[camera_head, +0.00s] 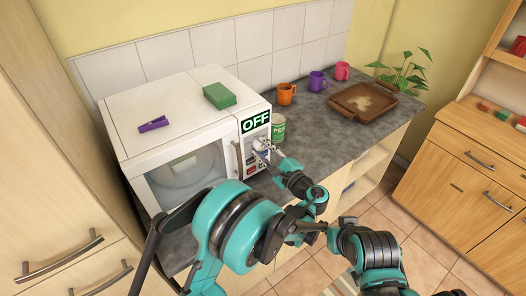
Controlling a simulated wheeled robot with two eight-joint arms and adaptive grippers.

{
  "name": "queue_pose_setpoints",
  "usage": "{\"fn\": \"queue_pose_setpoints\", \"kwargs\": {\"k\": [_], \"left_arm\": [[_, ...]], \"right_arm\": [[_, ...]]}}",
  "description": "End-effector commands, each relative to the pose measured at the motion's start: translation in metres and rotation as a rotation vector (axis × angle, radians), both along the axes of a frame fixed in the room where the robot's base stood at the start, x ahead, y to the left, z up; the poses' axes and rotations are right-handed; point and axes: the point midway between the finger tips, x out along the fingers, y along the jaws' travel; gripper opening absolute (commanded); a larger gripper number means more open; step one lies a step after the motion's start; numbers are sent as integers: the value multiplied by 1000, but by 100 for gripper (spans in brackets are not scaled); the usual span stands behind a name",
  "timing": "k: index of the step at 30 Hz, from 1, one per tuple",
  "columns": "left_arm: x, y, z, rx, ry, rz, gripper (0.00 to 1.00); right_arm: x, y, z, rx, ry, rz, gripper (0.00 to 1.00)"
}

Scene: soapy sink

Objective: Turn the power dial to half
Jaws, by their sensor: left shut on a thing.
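A white microwave (155,108) stands on the counter at the left, with its door closed. Its display panel (255,121) reads OFF in white on green. Below the display, the control panel carries the power dial, which my left gripper mostly hides. My left gripper (263,151) is shut at the front of this panel, on the power dial as far as I can tell. The dial's pointer and marks are too small and covered to read. My right arm shows at the lower right, but I cannot make out its gripper.
A green can (279,130) stands close beside the microwave's right side, near my left wrist. A green sponge (219,95) and a purple clip (154,124) lie on top. Orange (287,93), purple (318,81) and pink (342,71) mugs and a brown tray (345,105) stand farther right.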

Motion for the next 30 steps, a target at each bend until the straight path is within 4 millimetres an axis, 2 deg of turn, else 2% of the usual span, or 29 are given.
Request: {"fn": "queue_pose_setpoints", "kwargs": {"k": [18,30], "left_arm": [[1,1,0,-450,-331,0,2],[1,1,1,-630,-463,0,2]], "right_arm": [[0,0,-26,0,0,0,0],[0,0,-32,0,0,0,0]]}}
